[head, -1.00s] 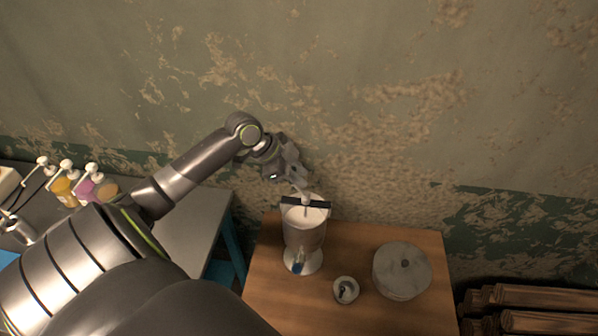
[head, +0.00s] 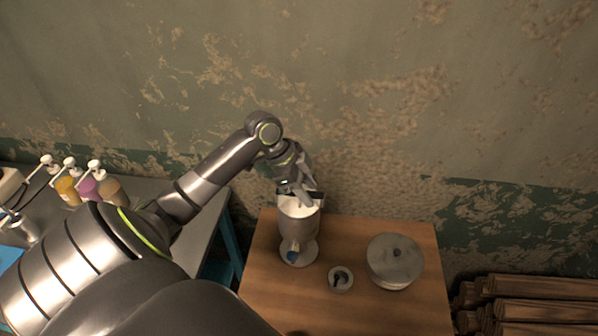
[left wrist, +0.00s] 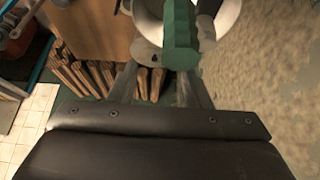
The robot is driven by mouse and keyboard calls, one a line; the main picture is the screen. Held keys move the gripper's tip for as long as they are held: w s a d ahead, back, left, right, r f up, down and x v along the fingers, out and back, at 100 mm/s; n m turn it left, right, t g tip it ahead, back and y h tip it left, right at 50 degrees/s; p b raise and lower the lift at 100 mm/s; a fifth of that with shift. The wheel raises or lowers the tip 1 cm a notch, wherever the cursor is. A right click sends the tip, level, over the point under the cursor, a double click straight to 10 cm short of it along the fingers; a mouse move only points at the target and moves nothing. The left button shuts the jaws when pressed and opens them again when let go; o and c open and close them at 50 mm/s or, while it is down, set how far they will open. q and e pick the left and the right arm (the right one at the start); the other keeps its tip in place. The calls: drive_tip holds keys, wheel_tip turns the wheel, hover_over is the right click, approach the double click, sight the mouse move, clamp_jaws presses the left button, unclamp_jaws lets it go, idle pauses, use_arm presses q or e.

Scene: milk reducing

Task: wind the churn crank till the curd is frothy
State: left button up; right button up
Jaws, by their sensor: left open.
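The churn (head: 298,228) is a grey metal cylinder with white curd at its top and a blue-tipped spout low on its front. It stands upright at the back left of the wooden table. My left gripper (head: 297,198) is over the churn's top, pointing down, and hides part of the crank there. In the left wrist view, a green crank handle (left wrist: 181,35) shows at the open fingers (left wrist: 160,85); I cannot tell whether they touch it. The churn's white rim (left wrist: 228,18) lies behind the handle. How frothy the curd is cannot be seen. My right gripper is not in view.
On the wooden table (head: 270,295) are a round grey lidded pot (head: 394,262) and a small cup (head: 340,279). Stacked logs (head: 530,300) lie at the right. A grey table (head: 200,225) at left holds several pump bottles (head: 90,187). A peeling wall stands close behind.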

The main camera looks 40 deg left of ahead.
use_arm(q)
wheel_tip(320, 180, up, 8)
drive_tip(key=shift+r, duration=0.15)
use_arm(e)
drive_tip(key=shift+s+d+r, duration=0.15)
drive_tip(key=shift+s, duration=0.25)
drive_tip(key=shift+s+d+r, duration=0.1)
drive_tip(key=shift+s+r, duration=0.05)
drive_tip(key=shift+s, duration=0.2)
use_arm(q)
drive_tip(key=shift+s, duration=0.1)
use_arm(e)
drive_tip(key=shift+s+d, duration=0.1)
